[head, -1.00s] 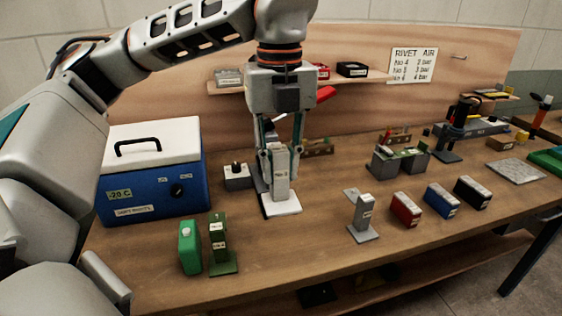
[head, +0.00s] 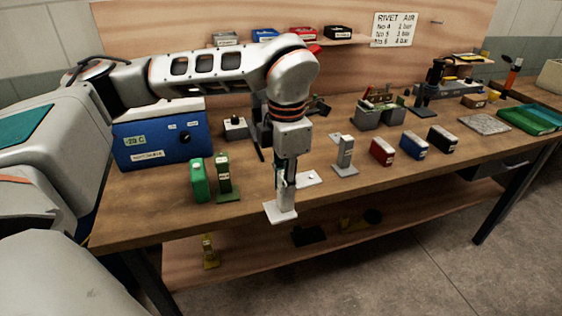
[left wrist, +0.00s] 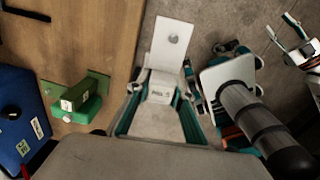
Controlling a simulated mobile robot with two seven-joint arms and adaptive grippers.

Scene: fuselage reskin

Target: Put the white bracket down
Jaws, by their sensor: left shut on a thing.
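The white bracket (head: 281,213) has a flat foot and an upright. My left gripper (head: 286,180) is shut on its upright, with the foot hanging below, in front of the table's front edge in the head view. In the left wrist view the bracket (left wrist: 172,42) sticks out from between the fingers (left wrist: 160,95), over the floor beside the table edge.
A flat white plate (head: 309,179) lies on the table behind the bracket. A green bracket (head: 224,180) and green can (head: 199,181) stand left, near a blue cooler (head: 150,150). A grey bracket (head: 345,158) and red, blue and black boxes stand right. A lower shelf runs underneath.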

